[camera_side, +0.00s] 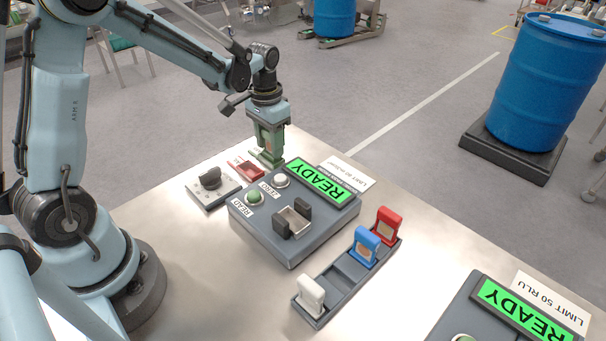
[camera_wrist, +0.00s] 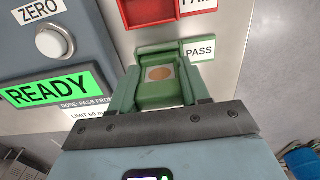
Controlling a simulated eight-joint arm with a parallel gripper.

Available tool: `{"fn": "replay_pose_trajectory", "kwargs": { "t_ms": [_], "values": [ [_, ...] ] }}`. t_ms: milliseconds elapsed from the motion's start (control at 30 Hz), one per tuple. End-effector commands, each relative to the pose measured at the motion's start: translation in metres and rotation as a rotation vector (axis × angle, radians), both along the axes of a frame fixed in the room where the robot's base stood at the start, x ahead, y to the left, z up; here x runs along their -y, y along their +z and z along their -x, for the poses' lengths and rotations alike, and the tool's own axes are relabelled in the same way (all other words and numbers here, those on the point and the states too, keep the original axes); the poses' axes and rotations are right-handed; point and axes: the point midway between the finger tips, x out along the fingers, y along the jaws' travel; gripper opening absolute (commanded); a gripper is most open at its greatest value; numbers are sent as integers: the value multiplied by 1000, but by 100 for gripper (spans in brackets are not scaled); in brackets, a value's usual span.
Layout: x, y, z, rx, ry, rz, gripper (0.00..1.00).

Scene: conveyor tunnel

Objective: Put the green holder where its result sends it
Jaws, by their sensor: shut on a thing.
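My gripper (camera_side: 268,148) is shut on the green holder (camera_wrist: 160,96), which has a round tan disc on its face. In the wrist view the holder sits between my two fingers (camera_wrist: 160,84), right at the green tray labelled PASS (camera_wrist: 149,48). In the side view my gripper points down over this green tray (camera_side: 256,154) at the table's back edge. Whether the holder rests on the tray's floor or is just above it, I cannot tell. The red tray labelled FAIL (camera_wrist: 147,11) lies beside it; it also shows in the side view (camera_side: 246,169).
The grey reader (camera_side: 262,228) shows READY, and its cradle (camera_side: 291,221) looks empty. A rack (camera_side: 345,268) holds a white holder (camera_side: 310,295), a blue one (camera_side: 366,247) and a red one (camera_side: 388,225). A knob box (camera_side: 212,187) stands left. A second reader (camera_side: 480,312) is front right.

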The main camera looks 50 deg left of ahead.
Motion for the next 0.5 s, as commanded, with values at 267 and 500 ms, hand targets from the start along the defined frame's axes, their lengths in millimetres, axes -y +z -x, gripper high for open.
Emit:
{"fn": "replay_pose_trajectory", "kwargs": {
  "t_ms": [267, 500],
  "values": [
    [0, -5, 0, 0, 0, 0, 0],
    [0, -10, 0, 0, 0, 0, 0]
  ]
}}
